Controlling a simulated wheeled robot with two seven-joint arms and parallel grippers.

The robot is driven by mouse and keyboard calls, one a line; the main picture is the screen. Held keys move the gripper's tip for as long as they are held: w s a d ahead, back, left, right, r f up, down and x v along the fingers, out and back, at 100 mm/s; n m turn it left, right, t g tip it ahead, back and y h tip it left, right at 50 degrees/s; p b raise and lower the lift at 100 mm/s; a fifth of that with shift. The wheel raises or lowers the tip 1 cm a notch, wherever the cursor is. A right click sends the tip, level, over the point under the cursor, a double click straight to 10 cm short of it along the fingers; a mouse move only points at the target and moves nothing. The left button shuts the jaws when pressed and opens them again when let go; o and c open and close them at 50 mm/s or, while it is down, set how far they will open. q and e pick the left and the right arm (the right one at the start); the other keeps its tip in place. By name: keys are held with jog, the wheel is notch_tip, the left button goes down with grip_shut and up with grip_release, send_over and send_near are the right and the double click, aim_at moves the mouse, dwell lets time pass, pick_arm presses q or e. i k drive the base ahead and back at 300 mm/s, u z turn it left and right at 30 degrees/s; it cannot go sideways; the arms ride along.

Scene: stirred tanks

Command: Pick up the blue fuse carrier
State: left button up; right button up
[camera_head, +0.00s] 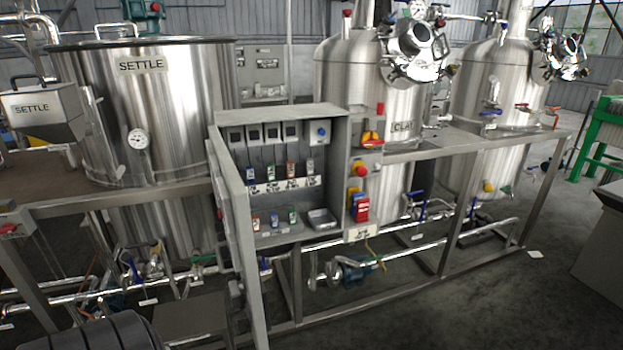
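An open grey control cabinet (334,165) stands in the middle of the view. On its lower shelf stand small carriers in a row: a brown one (255,222), a blue fuse carrier (274,217) and a green one (292,214). Above them is a row of similar small parts, with a blue one (251,173) at the left end and green and reddish ones beside it. White labels sit under that row. The parts are too small to read. Neither of my grippers is in view.
The cabinet door (233,215) hangs open at the left. Red and yellow switches (360,205) are on the right panel. Steel tanks (165,105) stand behind, and pipes run below.

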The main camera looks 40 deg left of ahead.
aim_at(250, 178)
jog(key=z, duration=0.05)
jog(key=i, duration=3.15)
jog(key=u, duration=2.65)
